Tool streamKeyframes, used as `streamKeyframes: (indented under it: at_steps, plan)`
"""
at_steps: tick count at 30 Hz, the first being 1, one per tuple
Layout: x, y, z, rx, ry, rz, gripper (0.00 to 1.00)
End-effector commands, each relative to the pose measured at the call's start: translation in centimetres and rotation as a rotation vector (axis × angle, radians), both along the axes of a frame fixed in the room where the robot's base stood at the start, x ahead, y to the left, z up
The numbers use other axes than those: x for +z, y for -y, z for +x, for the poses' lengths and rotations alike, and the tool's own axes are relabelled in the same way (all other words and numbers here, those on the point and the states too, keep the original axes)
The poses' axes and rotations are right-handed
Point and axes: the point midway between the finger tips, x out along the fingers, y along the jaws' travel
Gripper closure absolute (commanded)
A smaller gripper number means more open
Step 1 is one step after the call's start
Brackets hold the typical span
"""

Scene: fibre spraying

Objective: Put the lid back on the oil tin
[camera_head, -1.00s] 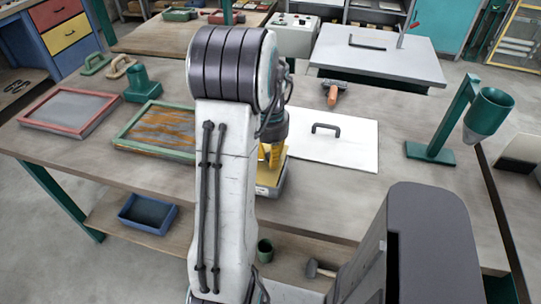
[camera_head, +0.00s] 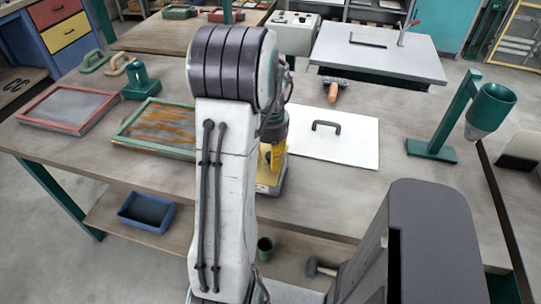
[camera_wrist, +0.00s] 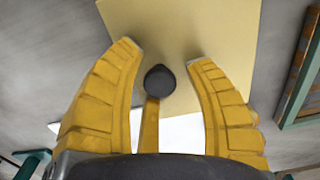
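My gripper (camera_wrist: 166,62) is open in the wrist view, its two yellow fingers spread to either side of a small dark round knob or cap (camera_wrist: 160,79). Gaps show between it and both fingertips. A narrow yellow strip runs below the knob; I cannot tell what it belongs to. Behind them is a flat pale yellow face (camera_wrist: 185,25), apparently of the oil tin. In the head view my gripper (camera_head: 272,160) is partly hidden behind my arm, over a small yellow and pale box-like thing (camera_head: 268,188), likely the tin. I cannot tell whether the dark knob is its lid.
A white panel with a dark handle (camera_head: 345,150) lies just right of my gripper. A green-framed screen (camera_head: 130,142) and red-framed screen (camera_head: 45,118) lie left. A green stand with a cup (camera_head: 430,150) is right. An orange-handled tool (camera_head: 333,92) lies behind.

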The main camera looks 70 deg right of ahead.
Motion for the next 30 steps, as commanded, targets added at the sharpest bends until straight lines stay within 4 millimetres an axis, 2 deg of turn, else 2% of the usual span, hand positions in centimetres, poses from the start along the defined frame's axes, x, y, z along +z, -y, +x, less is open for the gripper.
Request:
streamKeyframes:
  at_steps: [8,14,24,30]
  plan:
    - [0.4,0.0,0.0,0.000,0.000,-0.001,0.52]
    - [2.2,0.1,0.0,0.000,0.000,-0.005,0.52]
    - [8.3,0.1,0.0,0.000,0.000,-0.006,0.52]
    - [11.1,0.1,0.0,0.000,0.000,-0.003,0.52]
